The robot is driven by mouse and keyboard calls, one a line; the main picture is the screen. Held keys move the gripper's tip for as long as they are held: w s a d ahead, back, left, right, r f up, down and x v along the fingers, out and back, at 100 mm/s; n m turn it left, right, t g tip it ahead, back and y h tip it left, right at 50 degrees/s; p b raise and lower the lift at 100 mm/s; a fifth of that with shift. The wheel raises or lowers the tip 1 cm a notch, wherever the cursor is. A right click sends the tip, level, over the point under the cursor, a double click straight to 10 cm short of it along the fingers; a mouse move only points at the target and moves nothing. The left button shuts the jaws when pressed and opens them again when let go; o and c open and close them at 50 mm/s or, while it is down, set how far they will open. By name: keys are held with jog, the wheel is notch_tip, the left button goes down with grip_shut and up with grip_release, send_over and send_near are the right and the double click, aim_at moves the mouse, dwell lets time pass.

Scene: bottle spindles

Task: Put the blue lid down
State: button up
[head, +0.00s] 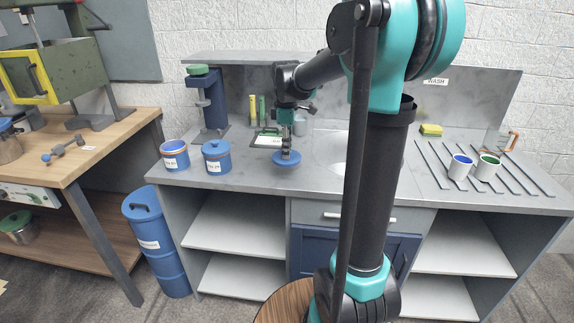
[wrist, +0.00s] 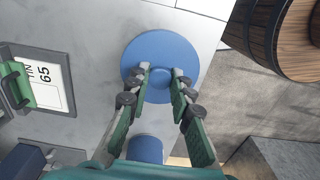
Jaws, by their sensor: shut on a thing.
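The blue lid (head: 287,162) is a round disc with a small knob, low at the grey counter (head: 240,180) near its front edge. My gripper (head: 287,150) points down and is shut on the lid's knob. In the wrist view the lid (wrist: 160,45) lies flat beyond the green fingers of my gripper (wrist: 161,80), which close on the knob from both sides. I cannot tell whether the lid's underside touches the counter. A blue lidded tin (head: 217,160) and a blue tin (head: 174,158) with a white label stand to its left.
A blue press (head: 208,110) stands back left. Two white cups (head: 460,167) sit on the rails at right. A wooden barrel-like thing (wrist: 275,35) is beyond the counter edge.

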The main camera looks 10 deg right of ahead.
aim_at(287, 173)
jog(key=shift+f, duration=3)
jog(key=shift+f, duration=0.15)
jog(key=o, duration=0.8)
jog(key=shift+o, duration=0.2)
notch_tip(287, 173, up, 12)
jog(key=shift+r, duration=0.2)
